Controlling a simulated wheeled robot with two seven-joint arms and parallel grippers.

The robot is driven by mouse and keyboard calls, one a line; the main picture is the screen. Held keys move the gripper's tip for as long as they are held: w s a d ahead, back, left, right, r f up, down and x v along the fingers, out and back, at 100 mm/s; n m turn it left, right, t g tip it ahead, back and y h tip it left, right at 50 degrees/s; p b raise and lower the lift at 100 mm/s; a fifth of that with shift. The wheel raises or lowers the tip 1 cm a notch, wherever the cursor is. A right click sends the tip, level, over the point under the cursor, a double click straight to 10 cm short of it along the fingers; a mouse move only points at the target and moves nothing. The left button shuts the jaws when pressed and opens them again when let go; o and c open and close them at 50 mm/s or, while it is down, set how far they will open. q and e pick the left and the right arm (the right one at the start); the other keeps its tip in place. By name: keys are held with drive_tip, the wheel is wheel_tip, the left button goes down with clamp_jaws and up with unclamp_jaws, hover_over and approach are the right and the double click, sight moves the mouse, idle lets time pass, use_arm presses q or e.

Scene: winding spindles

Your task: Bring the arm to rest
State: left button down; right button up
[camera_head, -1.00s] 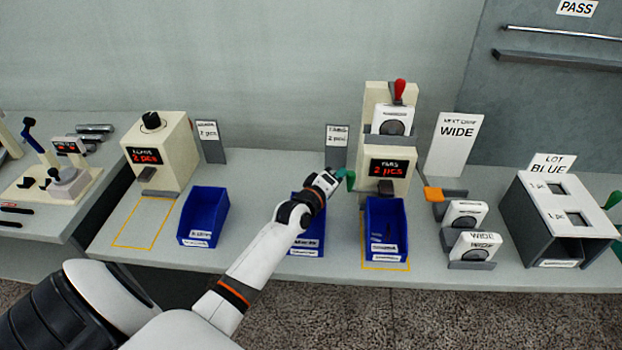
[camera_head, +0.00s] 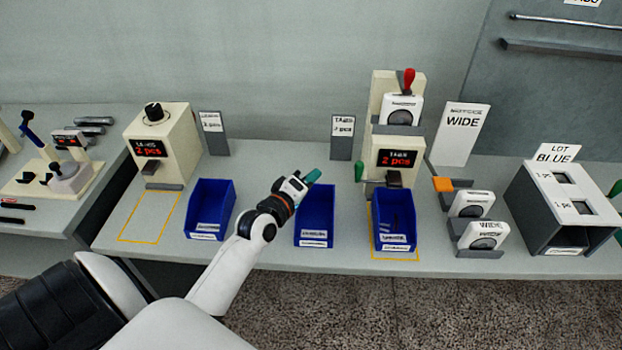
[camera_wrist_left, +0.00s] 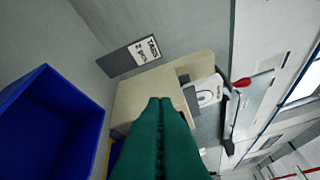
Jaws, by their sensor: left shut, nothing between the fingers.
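My left gripper (camera_head: 311,177) has green fingers that are shut with nothing between them. It hangs in the air over the bench, just above the rear edge of the middle blue bin (camera_head: 315,228). In the left wrist view the shut green fingers (camera_wrist_left: 160,105) point toward a cream machine (camera_wrist_left: 207,68). My left arm reaches in from the lower left. My right gripper does not show.
The right cream machine (camera_head: 398,140) with a red-knobbed lever stands behind the right blue bin (camera_head: 393,249). White WIDE cards, spindle holders and a LOT BLUE box (camera_head: 520,215) are at right.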

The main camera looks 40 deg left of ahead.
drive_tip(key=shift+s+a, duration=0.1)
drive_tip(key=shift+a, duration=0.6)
